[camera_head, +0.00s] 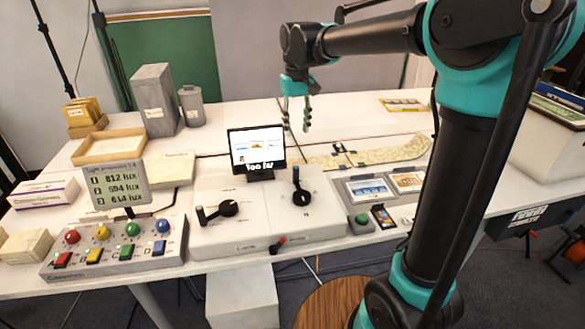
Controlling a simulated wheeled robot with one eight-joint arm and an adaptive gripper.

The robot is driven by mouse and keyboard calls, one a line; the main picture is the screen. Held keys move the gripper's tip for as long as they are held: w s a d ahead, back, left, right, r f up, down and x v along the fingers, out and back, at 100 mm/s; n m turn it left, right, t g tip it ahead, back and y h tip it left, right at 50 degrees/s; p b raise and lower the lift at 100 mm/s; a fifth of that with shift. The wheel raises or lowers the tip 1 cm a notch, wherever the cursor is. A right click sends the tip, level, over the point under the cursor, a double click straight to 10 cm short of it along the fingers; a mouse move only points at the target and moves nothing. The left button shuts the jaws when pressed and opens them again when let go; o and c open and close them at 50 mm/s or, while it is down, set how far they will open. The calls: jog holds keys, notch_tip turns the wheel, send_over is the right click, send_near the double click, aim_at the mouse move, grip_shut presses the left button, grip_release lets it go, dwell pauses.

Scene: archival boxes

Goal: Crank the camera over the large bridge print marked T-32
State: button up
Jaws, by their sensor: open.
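My gripper (297,114) hangs fingers down, open and empty, above the table. In the picture it is above and right of the monitor, apart from the cranks. The monitor (256,150) shows a row of small pictures and the words "Too far". Two framed prints, a bluish one (369,190) and a tan one (408,181), lie right of the console. I cannot read T-32 on any print.
A control box (120,250) with coloured knobs and a lux display (117,185) stand left. A long map-like strip (375,155) lies behind the prints. My arm covers part of the right side.

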aim_at(296, 167)
notch_tip(296, 167, down, 17)
jog(key=shift+f, duration=0.15)
dwell(0.5)
grip_shut()
